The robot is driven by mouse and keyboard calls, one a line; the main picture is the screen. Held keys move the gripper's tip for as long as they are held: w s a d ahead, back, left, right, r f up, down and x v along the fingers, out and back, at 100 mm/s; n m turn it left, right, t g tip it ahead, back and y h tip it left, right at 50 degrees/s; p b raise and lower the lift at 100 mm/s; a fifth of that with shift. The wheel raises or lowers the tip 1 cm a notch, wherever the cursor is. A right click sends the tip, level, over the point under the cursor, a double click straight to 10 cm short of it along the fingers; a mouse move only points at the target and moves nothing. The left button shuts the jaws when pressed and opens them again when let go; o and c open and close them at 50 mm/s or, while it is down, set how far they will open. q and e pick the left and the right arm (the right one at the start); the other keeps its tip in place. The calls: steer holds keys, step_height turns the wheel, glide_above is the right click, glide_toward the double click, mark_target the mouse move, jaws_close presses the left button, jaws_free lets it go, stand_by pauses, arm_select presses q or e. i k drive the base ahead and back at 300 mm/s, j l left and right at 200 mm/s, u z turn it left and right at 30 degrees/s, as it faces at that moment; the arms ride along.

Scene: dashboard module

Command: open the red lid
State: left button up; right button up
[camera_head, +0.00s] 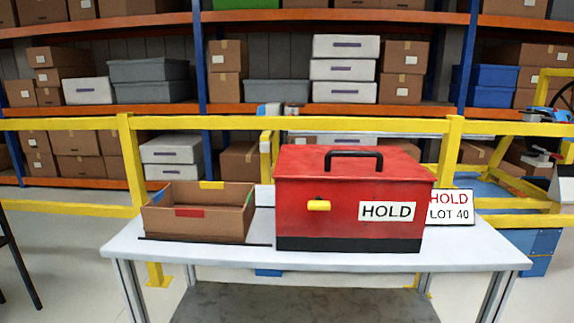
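A red box (300,222) with a black base band stands on the white table. Its red lid (310,160) lies flat on top and looks shut, with a black handle (353,155) upright on it. A yellow latch (319,205) sits on the front face, left of a white HOLD label (387,211). I cannot make out either of my grippers in this view. The inside of the box is hidden.
An open brown tray (205,227) with coloured tabs stands left of the box on the white table (350,262). A HOLD LOT 40 sign (449,204) is right of the box. A yellow rail (200,123) and loaded shelves stand behind. The table's front strip is clear.

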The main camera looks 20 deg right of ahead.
mark_target(309, 163)
steer(key=z, duration=1.15)
